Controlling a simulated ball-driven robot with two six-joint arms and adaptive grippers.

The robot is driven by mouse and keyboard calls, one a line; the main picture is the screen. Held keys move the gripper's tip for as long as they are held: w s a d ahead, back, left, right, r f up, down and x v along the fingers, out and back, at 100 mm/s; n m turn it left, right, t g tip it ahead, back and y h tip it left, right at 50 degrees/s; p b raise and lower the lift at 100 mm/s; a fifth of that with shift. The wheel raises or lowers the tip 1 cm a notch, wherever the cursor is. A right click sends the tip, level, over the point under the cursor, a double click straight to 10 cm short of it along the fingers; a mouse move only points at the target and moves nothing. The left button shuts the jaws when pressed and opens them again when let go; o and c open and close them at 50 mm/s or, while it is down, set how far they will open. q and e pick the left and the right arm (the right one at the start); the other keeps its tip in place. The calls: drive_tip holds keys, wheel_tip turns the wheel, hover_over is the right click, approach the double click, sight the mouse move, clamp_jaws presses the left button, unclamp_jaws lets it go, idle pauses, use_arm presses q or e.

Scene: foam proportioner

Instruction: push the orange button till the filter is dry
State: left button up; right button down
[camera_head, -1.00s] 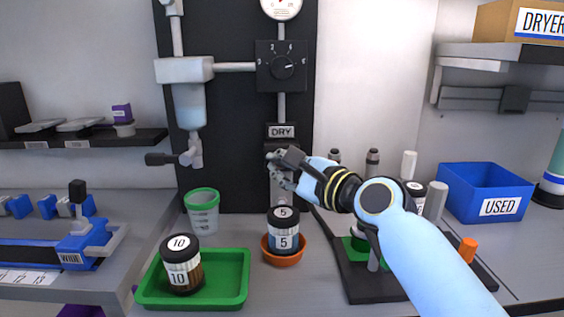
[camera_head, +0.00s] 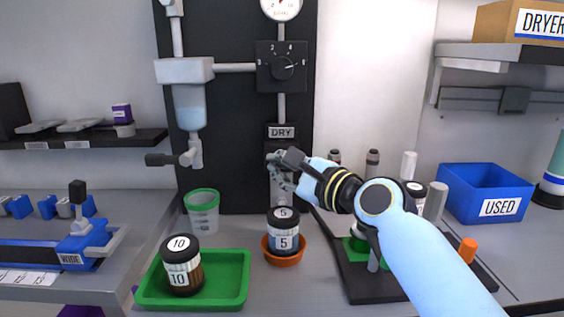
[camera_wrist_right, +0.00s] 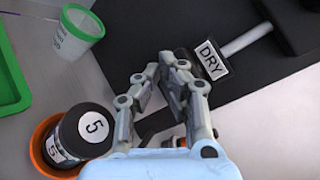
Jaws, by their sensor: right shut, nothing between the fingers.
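My right gripper (camera_head: 272,160) is shut and empty, just below the DRY label (camera_head: 281,132) on the black panel. In the right wrist view its fingertips (camera_wrist_right: 168,64) are together beside the DRY label (camera_wrist_right: 212,59). I see no orange button at that spot; the fingers may hide it, and I cannot tell whether they touch it. The filter (camera_head: 191,104) hangs under a white housing at the panel's left, with pale blue liquid in its lower part and a clearer band above. My left gripper is not in view.
A jar marked 5 (camera_head: 283,240) stands in an orange dish (camera_head: 284,262) below my right gripper. A green tray (camera_head: 230,282) with a jar marked 10 (camera_head: 181,270), a green-rimmed cup (camera_head: 203,215) and a blue USED bin (camera_head: 484,190) stand around.

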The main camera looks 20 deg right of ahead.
drive_tip(key=shift+w, duration=0.1)
drive_tip(key=shift+w+d, duration=0.1)
drive_tip(key=shift+w, duration=0.2)
drive_tip(key=shift+w+d, duration=0.15)
drive_tip(key=shift+w, duration=0.3)
idle(0.9)
drive_tip(key=shift+s+p, duration=0.15)
drive_tip(key=shift+p, duration=0.15)
drive_tip(key=shift+s+a+p, duration=0.25)
drive_tip(key=shift+s+p, duration=0.1)
drive_tip(key=shift+s, duration=0.35)
drive_tip(key=shift+s+a, duration=0.2)
drive_tip(key=shift+s, duration=0.35)
drive_tip(key=shift+s+a+p, duration=0.25)
drive_tip(key=shift+s+p, duration=0.15)
drive_tip(key=shift+s, duration=0.5)
drive_tip(key=shift+s+a+p, duration=0.25)
drive_tip(key=shift+s+p, duration=0.15)
drive_tip(key=shift+s, duration=0.55)
